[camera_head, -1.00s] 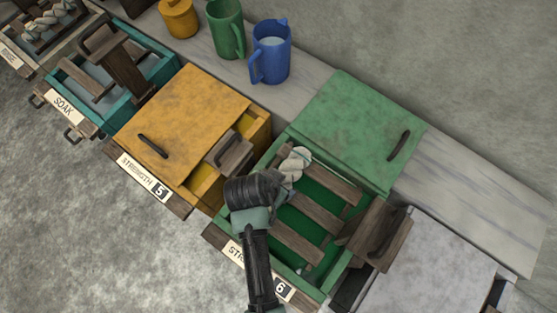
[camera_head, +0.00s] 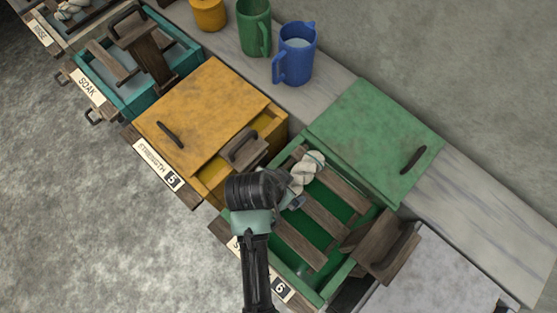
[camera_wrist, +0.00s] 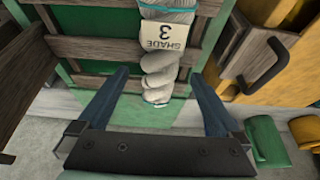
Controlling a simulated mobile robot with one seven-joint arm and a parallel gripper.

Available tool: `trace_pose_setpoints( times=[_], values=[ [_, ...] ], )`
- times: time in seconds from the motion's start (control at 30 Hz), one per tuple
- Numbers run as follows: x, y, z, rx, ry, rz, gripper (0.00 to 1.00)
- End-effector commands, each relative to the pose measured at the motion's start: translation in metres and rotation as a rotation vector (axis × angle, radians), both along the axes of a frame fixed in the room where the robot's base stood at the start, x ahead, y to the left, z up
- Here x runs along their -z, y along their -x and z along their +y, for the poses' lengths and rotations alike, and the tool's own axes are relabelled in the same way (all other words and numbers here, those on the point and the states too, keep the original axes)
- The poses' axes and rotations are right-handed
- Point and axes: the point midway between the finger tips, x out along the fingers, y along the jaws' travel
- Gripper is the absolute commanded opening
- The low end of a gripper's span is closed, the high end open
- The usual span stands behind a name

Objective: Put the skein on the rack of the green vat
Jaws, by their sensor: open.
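The pale twisted skein (camera_head: 308,168) lies across the wooden slats of the rack (camera_head: 322,215) in the open green vat (camera_head: 338,281), near its upper left corner. In the wrist view the skein (camera_wrist: 160,62) carries a tag reading "SHADE 3" and rests over the slats (camera_wrist: 105,47). My gripper (camera_head: 295,201) is at the skein's lower end. In the wrist view my gripper (camera_wrist: 161,76) is open, its two fingers apart on either side of the skein's near end, with no finger seen touching it. My wrist hides part of the vat's left side.
A green lid (camera_head: 375,140) lies behind the vat. A wooden handled block (camera_head: 380,245) stands at its right. The yellow vat (camera_head: 205,115) marked 5 and teal soak vat (camera_head: 125,70) stand left. A blue jug (camera_head: 295,55) and green jug (camera_head: 254,28) stand behind.

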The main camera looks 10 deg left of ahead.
Motion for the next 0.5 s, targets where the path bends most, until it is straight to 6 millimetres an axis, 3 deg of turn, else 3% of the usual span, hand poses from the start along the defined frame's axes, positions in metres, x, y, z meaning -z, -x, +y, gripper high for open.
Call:
trace_pose_setpoints(
  times=[0.2,0.5],
  values=[
    [-0.044,0.014,0.011,-0.001,-0.001,-0.003,1.0],
    [-0.072,0.024,0.018,0.0,0.0,-0.001,1.0]
  ],
)
